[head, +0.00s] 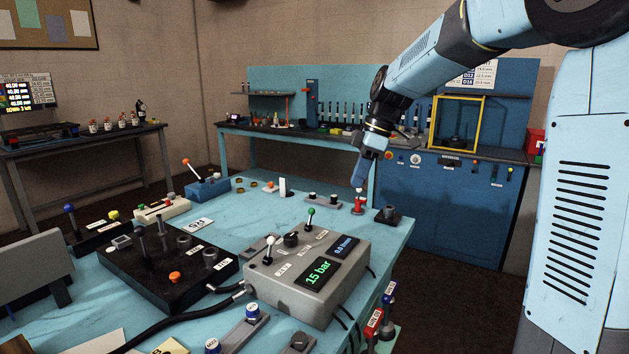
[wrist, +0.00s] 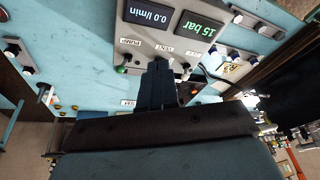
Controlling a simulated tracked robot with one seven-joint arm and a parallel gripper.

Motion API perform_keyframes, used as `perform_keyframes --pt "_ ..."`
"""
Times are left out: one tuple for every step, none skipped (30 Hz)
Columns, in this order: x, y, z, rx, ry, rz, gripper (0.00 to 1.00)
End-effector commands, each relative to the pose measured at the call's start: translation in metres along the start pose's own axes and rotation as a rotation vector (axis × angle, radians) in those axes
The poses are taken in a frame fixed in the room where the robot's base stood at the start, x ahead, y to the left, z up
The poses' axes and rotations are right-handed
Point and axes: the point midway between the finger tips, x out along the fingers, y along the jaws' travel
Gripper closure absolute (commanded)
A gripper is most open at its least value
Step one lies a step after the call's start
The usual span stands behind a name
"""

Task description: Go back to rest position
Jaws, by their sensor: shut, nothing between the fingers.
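My gripper (head: 360,186) points down over the back right part of the light blue table (head: 331,234). Its fingers are shut with nothing between them. In the head view its tip is just above a small red fitting (head: 358,206); I cannot tell whether they touch. In the wrist view the dark shut fingers (wrist: 157,82) show in front of the grey control box (wrist: 205,12). That box (head: 290,283) stands at the front of the table, and its screens read 15 bar and 0.0 l/min.
A black valve block (head: 160,275) with levers and a black hose (head: 185,318) lie left of the control box. A blue lever unit (head: 207,188) stands at the back left. A workbench with a yellow frame (head: 433,125) is behind. The air above the table is mostly free.

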Motion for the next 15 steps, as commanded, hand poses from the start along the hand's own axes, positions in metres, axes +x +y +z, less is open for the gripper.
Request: perform_keyframes --pt "-0.006 -0.013 0.004 0.053 -0.021 0.027 1.00" --pt "-0.008 -0.021 0.006 0.090 -0.032 0.043 1.00" --pt "-0.012 -0.030 0.010 0.139 -0.045 0.065 1.00" --pt "-0.014 -0.037 0.013 0.177 -0.055 0.081 1.00" --pt "-0.016 -0.044 0.016 0.215 -0.063 0.099 1.00" --pt "-0.019 -0.054 0.020 0.264 -0.071 0.122 1.00" --pt "-0.021 -0.061 0.024 0.302 -0.078 0.139 1.00" --pt "-0.024 -0.068 0.027 0.339 -0.083 0.159 1.00" --pt "-0.026 -0.077 0.031 0.387 -0.088 0.182 1.00" --pt "-0.027 -0.085 0.035 0.424 -0.091 0.199 1.00" --pt "-0.029 -0.092 0.038 0.461 -0.092 0.220 1.00" --pt "-0.031 -0.101 0.043 0.510 -0.093 0.244 1.00" --pt "-0.033 -0.108 0.047 0.547 -0.093 0.262 1.00" --pt "-0.034 -0.115 0.051 0.583 -0.092 0.281 1.00" --pt "-0.035 -0.125 0.056 0.632 -0.089 0.307 1.00"
